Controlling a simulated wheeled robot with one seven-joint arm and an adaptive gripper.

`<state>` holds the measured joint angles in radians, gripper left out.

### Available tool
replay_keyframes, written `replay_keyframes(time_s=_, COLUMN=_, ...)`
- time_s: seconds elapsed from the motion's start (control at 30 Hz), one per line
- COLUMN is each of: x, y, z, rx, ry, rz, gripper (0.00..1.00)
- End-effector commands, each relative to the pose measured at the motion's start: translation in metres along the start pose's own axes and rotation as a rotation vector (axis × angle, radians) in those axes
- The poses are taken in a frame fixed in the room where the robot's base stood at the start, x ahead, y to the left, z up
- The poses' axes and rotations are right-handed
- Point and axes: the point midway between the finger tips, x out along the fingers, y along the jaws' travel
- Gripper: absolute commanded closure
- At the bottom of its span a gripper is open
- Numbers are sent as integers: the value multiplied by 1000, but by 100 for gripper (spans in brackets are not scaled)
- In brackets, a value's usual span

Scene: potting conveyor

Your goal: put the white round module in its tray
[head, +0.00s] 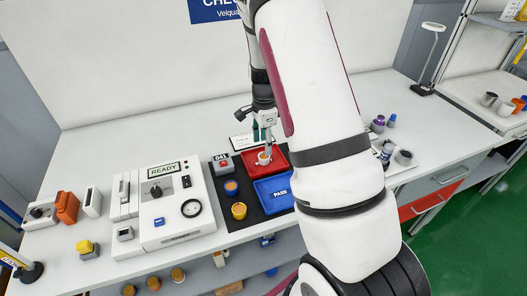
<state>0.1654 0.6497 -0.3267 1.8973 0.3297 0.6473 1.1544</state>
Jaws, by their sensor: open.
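A small white round module with an orange top (263,158) shows in the red tray (280,158), at its left part. My gripper (265,150) points down right above the module. It is open, its fingers close to the module; I cannot tell whether they touch it. The blue tray (273,192), marked PASS, lies just in front of the red one and looks empty. My arm hides the right side of both trays.
A white tester (170,205) reading READY stands left. Two round orange-topped pieces (239,211) (231,187) sit on the dark mat (222,172), near a small grey box with a red front (222,165). Several cups stand right of my arm.

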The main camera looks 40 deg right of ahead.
Motion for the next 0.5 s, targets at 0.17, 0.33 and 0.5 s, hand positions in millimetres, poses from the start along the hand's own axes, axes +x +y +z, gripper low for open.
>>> replay_keyframes(time_s=0.17, x=-37, y=-2, z=0, rx=0, ry=1, rz=-5, gripper=49)
replay_keyframes(time_s=0.33, x=-59, y=-1, z=0, rx=-1, ry=1, rz=-2, gripper=49)
replay_keyframes(time_s=0.5, x=-73, y=1, z=3, rx=-16, ry=-4, rz=-6, gripper=49)
